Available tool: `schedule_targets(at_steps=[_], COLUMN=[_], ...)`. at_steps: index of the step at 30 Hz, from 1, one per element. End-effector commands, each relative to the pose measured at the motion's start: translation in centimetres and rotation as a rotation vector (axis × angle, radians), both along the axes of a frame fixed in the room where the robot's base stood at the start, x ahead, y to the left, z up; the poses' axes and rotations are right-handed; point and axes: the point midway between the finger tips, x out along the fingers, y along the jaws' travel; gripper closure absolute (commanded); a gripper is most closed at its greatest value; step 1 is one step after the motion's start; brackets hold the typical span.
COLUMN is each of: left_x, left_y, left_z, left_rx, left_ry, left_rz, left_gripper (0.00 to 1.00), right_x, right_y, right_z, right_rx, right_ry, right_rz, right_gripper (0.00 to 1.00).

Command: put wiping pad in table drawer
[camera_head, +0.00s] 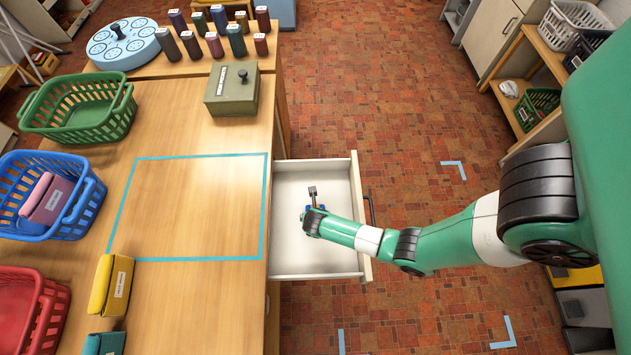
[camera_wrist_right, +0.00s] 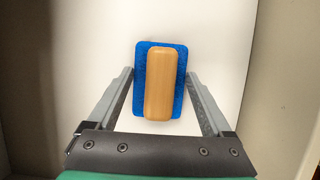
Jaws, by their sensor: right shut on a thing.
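The table drawer (camera_head: 300,255) is white and stands pulled out from the right side of the wooden table (camera_head: 190,205). My right gripper (camera_head: 312,205) is inside the drawer's outline, pointing down. In the right wrist view, the right gripper (camera_wrist_right: 160,85) is shut on the wiping pad, its fingers at the pad's two sides. The wiping pad (camera_wrist_right: 162,88) is a blue pad with a tan wooden handle, over the white drawer floor. In the head view mostly hidden, it shows only bits of blue. Whether it touches the drawer floor is unclear. My left gripper is not in view.
A blue tape outline (camera_head: 190,156) marks a bare tabletop area. Green (camera_head: 75,140), blue (camera_head: 75,232) and red (camera_head: 28,310) baskets stand left. A green box (camera_head: 232,90) and several small bottles (camera_head: 236,40) stand behind.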

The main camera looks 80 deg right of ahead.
Motion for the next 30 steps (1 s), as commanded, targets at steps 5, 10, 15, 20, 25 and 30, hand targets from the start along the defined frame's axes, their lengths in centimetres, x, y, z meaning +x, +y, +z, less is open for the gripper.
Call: schedule_targets(at_steps=[5,10,15,20,25,30], left_x=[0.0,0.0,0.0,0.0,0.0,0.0], left_y=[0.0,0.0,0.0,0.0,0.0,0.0], left_z=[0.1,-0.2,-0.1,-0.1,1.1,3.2], left_rx=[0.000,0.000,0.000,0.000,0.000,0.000], left_ry=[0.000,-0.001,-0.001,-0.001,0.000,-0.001], left_rz=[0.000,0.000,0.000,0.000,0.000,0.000], left_gripper=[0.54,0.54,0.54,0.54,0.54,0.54], right_x=[0.1,0.1,0.0,0.0,0.0,-0.4], right_y=[0.0,0.0,0.0,0.0,0.5,1.9], right_z=[0.1,-0.4,-0.3,-0.2,1.6,5.4], right_rx=[0.000,0.000,-0.001,-0.001,-0.001,-0.001], right_ry=[-0.002,-0.002,-0.002,-0.002,-0.004,-0.004], right_rz=[0.001,0.001,-0.001,-0.001,0.002,0.004], right_gripper=[0.68,0.68,0.00,0.00,0.00,0.00])
